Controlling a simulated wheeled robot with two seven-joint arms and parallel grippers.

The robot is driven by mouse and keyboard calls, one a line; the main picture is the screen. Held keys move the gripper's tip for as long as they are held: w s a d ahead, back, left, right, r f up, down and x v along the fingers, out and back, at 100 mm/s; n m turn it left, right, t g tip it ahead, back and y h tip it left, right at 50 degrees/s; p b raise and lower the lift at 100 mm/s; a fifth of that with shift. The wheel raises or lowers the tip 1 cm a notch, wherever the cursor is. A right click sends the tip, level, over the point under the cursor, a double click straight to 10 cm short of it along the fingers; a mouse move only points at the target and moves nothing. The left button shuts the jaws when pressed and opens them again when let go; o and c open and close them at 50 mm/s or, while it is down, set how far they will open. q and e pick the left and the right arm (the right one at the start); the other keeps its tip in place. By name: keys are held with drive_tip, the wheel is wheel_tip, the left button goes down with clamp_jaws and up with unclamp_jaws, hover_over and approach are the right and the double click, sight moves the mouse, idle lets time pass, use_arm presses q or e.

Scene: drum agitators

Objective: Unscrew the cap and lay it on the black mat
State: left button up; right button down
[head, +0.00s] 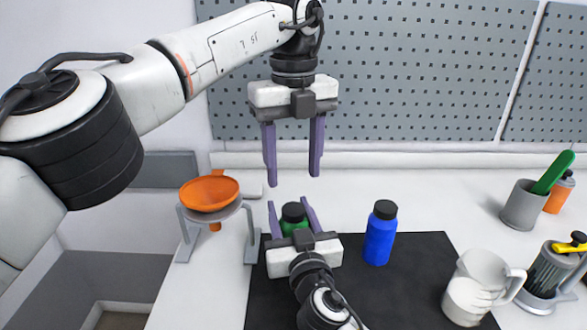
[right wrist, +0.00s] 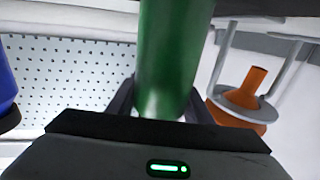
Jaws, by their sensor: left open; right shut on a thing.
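A green bottle (head: 295,228) with a black cap (head: 293,211) stands at the back left of the black mat (head: 410,288). The cap sits on top of the bottle. My right gripper (head: 289,202) reaches in from the front and is shut on the green bottle, one finger on each side. In the right wrist view the green body (right wrist: 170,60) fills the space between the fingers; the cap does not show there. My left gripper (head: 293,180) points down, open and empty, above the cap and apart from it.
A blue bottle (head: 379,242) with a black cap stands on the mat, right of the green one. An orange funnel (head: 208,194) rests in a grey stand at left. A white jug (head: 482,285), a dark container (head: 548,275) and a grey cup (head: 521,208) stand at right.

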sight(293, 209)
use_arm(q)
drive_tip(key=m, duration=0.4)
drive_tip(key=shift+m, duration=0.3)
drive_tip(key=m, duration=1)
drive_tip(key=shift+m, duration=0.4)
drive_tip(key=m, duration=0.4)
drive_tip(key=shift+m, duration=0.3)
drive_tip(key=m, duration=1)
drive_tip(key=shift+m, duration=0.3)
drive_tip(key=m, duration=0.9)
drive_tip(key=shift+f+m, duration=0.4)
drive_tip(key=shift+m, duration=0.1)
wheel_tip(293, 209, down, 7)
drive_tip(key=shift+f, duration=0.15)
